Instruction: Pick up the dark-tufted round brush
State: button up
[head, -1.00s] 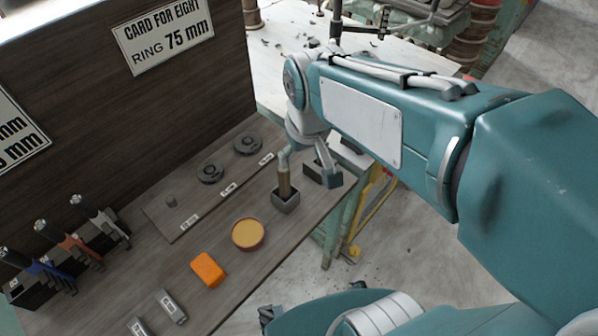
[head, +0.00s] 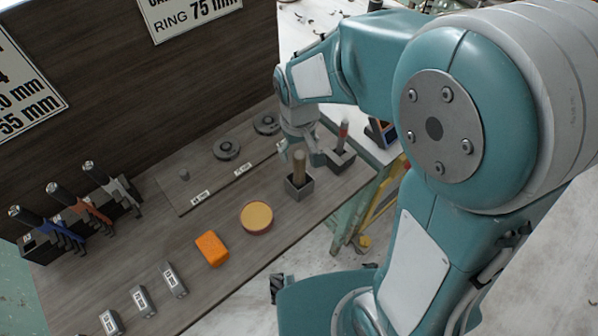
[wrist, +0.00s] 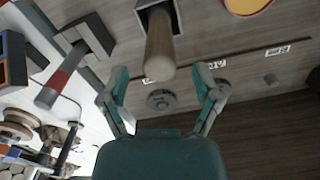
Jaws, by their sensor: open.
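A plain wooden handle (head: 299,165) stands upright in a small grey square cup (head: 299,189) near the bench's front edge. A grey handle with a red band (head: 343,133) stands in another grey holder (head: 341,161) to its right. No tuft shows on either, so I cannot tell which is the dark-tufted brush. My gripper (head: 306,152) is open and empty, close to the wooden handle. In the wrist view, the wooden handle (wrist: 160,45) points between the spread fingers of my gripper (wrist: 163,84), just ahead of the tips. The red-banded handle (wrist: 62,82) lies left of the fingers.
A round tan-topped dish (head: 257,217) and an orange block (head: 211,249) sit left of the cup. Dark discs (head: 227,148) lie on a board behind. Several tools stand in a rack (head: 83,220) at left. Labelled grey blocks (head: 142,301) line the front.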

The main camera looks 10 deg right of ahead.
aim_at(299, 164)
jog(key=f, duration=0.4)
jog(key=shift+s+f, duration=0.2)
grip_shut()
